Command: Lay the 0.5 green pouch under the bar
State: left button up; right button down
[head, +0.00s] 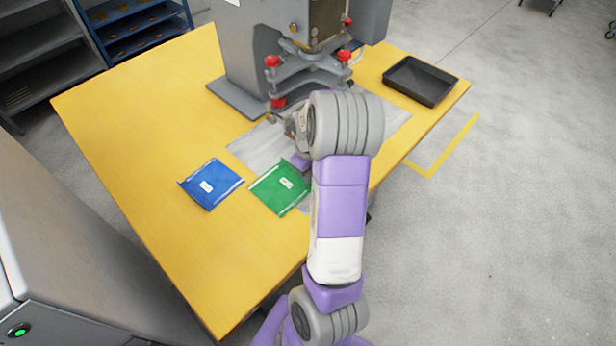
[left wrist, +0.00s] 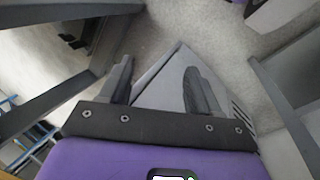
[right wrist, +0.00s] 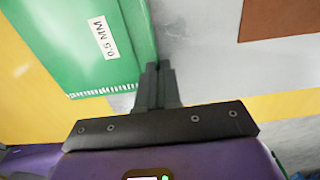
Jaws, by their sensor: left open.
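The green pouch (head: 279,188) lies over the yellow table's edge of the grey mat, beside the blue pouch. In the right wrist view the green pouch (right wrist: 75,45) shows a white label reading 0.5 MM. My right gripper (right wrist: 158,68) has its fingers close together at the pouch's right edge and appears shut on it. In the head view my right arm hides its fingertips. The press head with the bar (head: 310,68) stands beyond the gripper; the bar itself is hard to make out. My left gripper (left wrist: 155,85) is open and empty, away from the table.
A blue pouch (head: 211,185) lies left of the green one. The grey mat (head: 252,148) reaches to the press. A black tray (head: 420,81) sits at the table's far right. A brown patch (right wrist: 280,18) shows on the grey surface. The table's left side is clear.

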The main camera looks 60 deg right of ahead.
jog(key=shift+r, duration=0.15)
jog(key=shift+f, duration=0.25)
jog(key=c, duration=1.3)
grip_release()
jog(key=shift+c, duration=0.2)
jog(key=shift+r, duration=0.1)
notch_tip(320, 180, up, 12)
jog(key=p, duration=0.5)
jog(key=shift+r, duration=0.15)
